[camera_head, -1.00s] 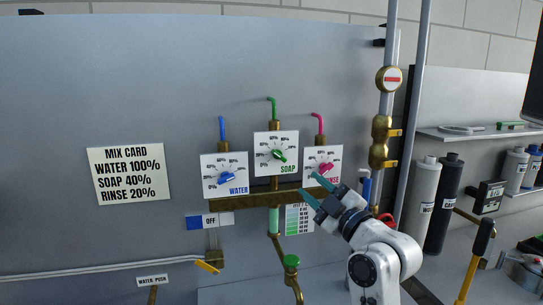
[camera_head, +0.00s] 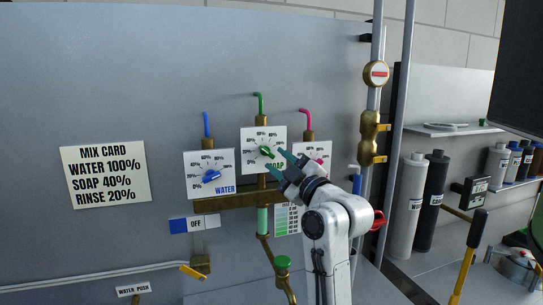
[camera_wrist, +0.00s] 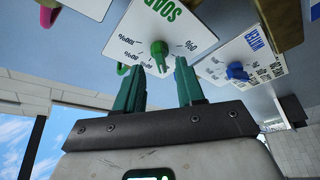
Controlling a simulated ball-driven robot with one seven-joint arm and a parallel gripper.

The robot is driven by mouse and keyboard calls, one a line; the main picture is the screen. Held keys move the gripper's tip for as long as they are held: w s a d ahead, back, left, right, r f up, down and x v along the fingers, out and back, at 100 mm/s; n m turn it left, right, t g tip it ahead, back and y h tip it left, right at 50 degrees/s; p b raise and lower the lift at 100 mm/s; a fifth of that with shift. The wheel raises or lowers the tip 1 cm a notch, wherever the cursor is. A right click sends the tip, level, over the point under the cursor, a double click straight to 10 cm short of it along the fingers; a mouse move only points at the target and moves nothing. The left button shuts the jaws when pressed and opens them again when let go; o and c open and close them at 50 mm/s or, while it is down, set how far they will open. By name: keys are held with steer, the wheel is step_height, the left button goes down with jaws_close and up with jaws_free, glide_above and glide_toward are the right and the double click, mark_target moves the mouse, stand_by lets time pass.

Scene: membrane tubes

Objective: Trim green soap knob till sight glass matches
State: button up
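The green soap knob (camera_head: 266,152) sits on the white SOAP dial plate (camera_head: 250,136), in the middle of three dials. In the wrist view the knob (camera_wrist: 158,50) lies ahead of my fingertips, roughly between them. My gripper (camera_head: 277,163) is open, with its teal fingers spread in front of the lower right of the plate; a small gap to the knob seems to remain. The sight glass (camera_head: 262,220) is a green-filled tube below the brass manifold, beside a striped scale card (camera_head: 286,219), partly hidden by my gripper. The mix card (camera_head: 105,172) reads water 100%, soap 40%, rinse 20%.
The blue water knob (camera_head: 211,176) is left of the soap dial, the pink rinse knob (camera_head: 319,160) right, close to my gripper. A brass manifold (camera_head: 225,201) runs below. A green valve knob (camera_head: 283,262) is lower down. Pipes with brass fittings (camera_head: 371,135) stand at right.

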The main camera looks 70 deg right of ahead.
mark_target(270, 155)
steer(key=shift+p+x, duration=0.4)
steer(key=shift+x, duration=1.45)
steer(key=shift+c, duration=0.2)
jaws_close()
